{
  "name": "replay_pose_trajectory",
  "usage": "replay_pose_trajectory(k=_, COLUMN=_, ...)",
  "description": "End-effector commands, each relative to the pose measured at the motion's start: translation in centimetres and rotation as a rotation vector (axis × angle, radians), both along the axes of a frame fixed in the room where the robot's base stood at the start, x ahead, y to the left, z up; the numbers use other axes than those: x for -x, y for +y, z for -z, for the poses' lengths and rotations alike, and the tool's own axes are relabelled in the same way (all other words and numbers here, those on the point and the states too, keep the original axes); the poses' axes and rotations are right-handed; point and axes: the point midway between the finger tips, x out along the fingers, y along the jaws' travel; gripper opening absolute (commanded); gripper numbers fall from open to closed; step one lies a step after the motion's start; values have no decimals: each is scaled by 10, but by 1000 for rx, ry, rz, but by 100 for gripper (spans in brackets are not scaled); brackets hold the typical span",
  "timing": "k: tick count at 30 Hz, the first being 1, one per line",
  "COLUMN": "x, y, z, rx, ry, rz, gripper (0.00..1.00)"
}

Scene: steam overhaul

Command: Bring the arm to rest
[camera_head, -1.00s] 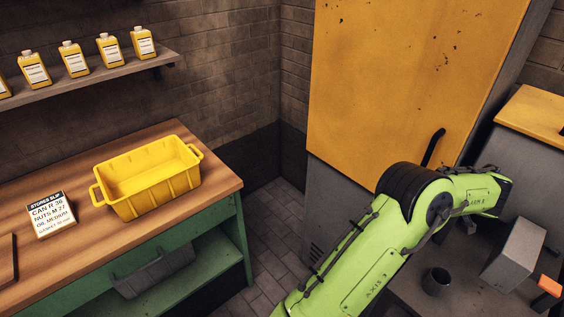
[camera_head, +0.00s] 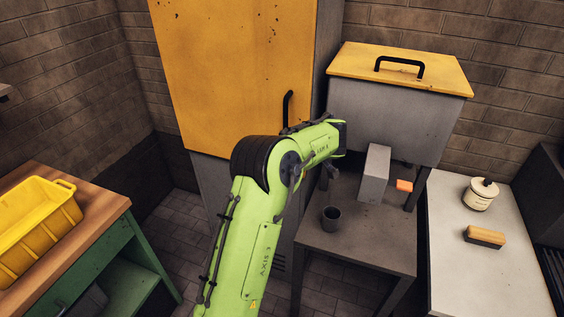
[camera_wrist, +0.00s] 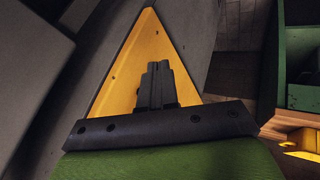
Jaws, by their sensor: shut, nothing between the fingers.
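My green arm (camera_head: 252,240) rises from the bottom middle of the head view and bends to the right at its black joint, in front of the tall cabinet. My gripper (camera_wrist: 158,68) shows in the wrist view with its dark fingers together and nothing between them. It is hard to make out in the head view. Behind the fingers in the wrist view is a yellow surface (camera_wrist: 128,62).
A tall cabinet (camera_head: 225,70) with a yellow door stands behind my arm. A yellow crate (camera_head: 50,235) sits on the left workbench (camera_head: 95,210).

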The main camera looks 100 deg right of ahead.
Motion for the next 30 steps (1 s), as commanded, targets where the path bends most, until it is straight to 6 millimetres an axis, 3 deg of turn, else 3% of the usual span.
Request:
replay_pose_trajectory(k=1, x=5, y=7, z=-12, rx=5, ry=4, rz=8, gripper=0)
replay_pose_trajectory(k=12, x=14, y=50, z=-66, rx=0, ry=2, rz=7, gripper=0)
replay_pose_trajectory(k=28, x=14, y=56, z=-72, rx=-3, ry=1, rz=4, gripper=0)
replay_pose_trajectory(k=30, x=6, y=54, z=-75, rx=-1, ry=-4, rz=-3, gripper=0)
